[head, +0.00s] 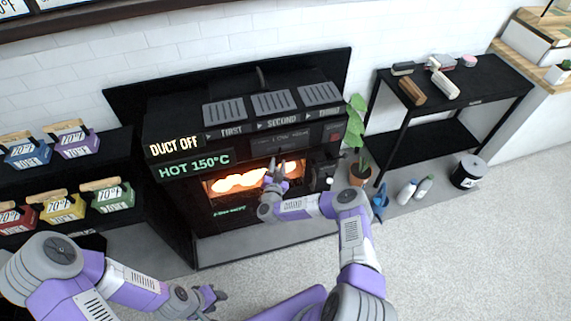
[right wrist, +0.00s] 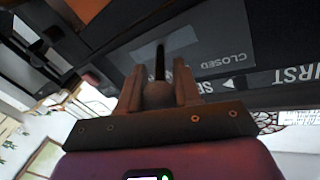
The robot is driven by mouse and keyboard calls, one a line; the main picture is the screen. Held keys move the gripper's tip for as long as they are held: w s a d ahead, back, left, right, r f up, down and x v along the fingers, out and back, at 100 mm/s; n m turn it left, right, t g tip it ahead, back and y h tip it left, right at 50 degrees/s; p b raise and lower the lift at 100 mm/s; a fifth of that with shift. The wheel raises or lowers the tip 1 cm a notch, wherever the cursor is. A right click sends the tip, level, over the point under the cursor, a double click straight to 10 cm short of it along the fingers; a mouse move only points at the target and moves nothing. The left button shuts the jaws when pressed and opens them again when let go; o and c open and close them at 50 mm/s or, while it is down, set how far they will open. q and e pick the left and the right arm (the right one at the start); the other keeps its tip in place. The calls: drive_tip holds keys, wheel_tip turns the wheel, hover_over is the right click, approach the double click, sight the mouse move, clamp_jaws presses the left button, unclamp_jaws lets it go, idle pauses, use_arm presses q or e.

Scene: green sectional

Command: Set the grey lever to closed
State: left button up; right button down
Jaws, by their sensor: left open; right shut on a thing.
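The grey lever (right wrist: 158,95) shows in the right wrist view as a rounded knob on a thin dark rod. It stands out from a dark panel with a grey plate. The word CLOSED (right wrist: 228,62) is printed on the panel to the right of the rod. My right gripper (right wrist: 158,92) is shut on the knob, one finger on each side. In the head view my right gripper (head: 275,168) is in front of the stove (head: 250,160), and I cannot make out the lever there. My left gripper (head: 212,297) is open and empty, low over the floor.
The stove has a glowing window (head: 225,184) and signs reading DUCT OFF and HOT 150°C. A shelf with coloured boxes (head: 62,208) stands at left. A black table (head: 490,85), a potted plant (head: 359,170) and bottles stand at right. The front floor is clear.

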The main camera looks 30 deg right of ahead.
drive_tip(key=shift+w+a, duration=0.85)
drive_tip(key=shift+a, duration=0.2)
drive_tip(key=c, duration=0.8)
unclamp_jaws()
drive_tip(key=p+v, duration=0.2)
drive_tip(key=v, duration=0.5)
drive_tip(key=shift+s, duration=0.3)
drive_tip(key=shift+a, duration=0.15)
